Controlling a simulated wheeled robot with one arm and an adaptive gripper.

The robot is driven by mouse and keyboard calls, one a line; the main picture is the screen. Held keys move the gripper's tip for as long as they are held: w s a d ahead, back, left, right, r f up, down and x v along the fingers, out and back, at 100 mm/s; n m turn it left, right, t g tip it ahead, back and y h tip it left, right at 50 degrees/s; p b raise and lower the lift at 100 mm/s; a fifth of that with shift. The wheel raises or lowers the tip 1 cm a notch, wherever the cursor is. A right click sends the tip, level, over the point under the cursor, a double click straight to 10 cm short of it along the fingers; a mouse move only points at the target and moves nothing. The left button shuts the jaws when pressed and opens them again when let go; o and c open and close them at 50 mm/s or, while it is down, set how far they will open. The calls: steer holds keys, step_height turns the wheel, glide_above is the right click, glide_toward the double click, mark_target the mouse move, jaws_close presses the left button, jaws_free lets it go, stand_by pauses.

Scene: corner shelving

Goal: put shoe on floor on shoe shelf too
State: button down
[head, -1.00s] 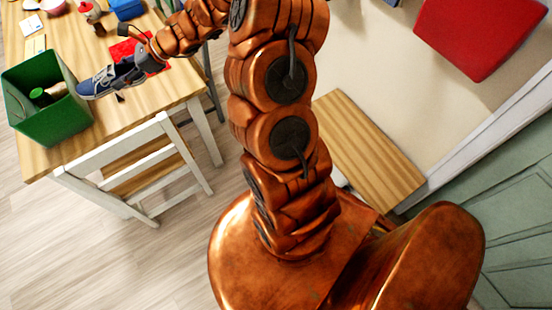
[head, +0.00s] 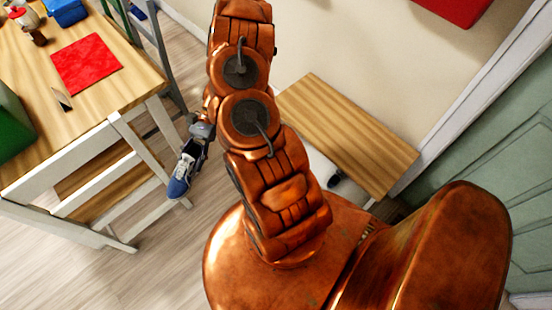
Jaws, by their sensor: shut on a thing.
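A blue shoe (head: 183,172) with a white sole hangs from my gripper (head: 198,136), toe down. My gripper is shut on it, and the arm partly hides the fingers. The shoe is beside the white chair, left of my arm. A low wooden shelf (head: 345,135) stands against the wall to the right of my arm. Its top is bare. Below its front edge, a dark and white thing (head: 334,181), perhaps a shoe, shows partly; my arm and base hide the rest.
A wooden table (head: 75,115) at the left holds a red mat (head: 87,63), a green bin (head: 14,125) and a blue box (head: 64,10). A white chair (head: 100,180) stands at its near side. A green door (head: 470,150) is at the right. Floor at the lower left is clear.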

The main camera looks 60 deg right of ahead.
steer(key=s+d+f+n+g+h+b, duration=0.7)
steer(key=s+d+f+b, duration=0.4)
steer(key=f, duration=0.3)
steer(key=s+d+f+n+g+h+b, duration=0.4)
steer(key=s+d+f+n+h+b, duration=0.45)
steer(key=d+f, duration=0.45)
steer(key=w+d+f+n+t+h+b, duration=0.35)
steer(key=f+n+b, duration=0.2)
steer(key=f, duration=0.25)
steer(key=w+d+f+n+t+h+b, duration=0.2)
steer(key=d+f+n+t+h+b, duration=0.25)
steer(key=f+b, duration=0.35)
steer(key=w+d+f+n+t+h+b, duration=0.3)
steer(key=d+f+n+b, duration=0.25)
steer(key=f, duration=0.35)
steer(key=d+b, duration=0.1)
steer(key=d, duration=0.4)
steer(key=s+d+b, duration=0.1)
steer(key=d+b, duration=0.1)
steer(key=d, duration=0.2)
steer(key=d+f+b, duration=0.1)
steer(key=d+b, duration=0.1)
steer(key=d, duration=0.3)
steer(key=shift+s+d, duration=0.15)
steer(key=shift+d, duration=0.15)
steer(key=f, duration=0.1)
steer(key=f+b, duration=0.2)
steer(key=shift+d+f, duration=0.3)
steer(key=shift+f, duration=0.05)
steer(key=shift+r, duration=0.1)
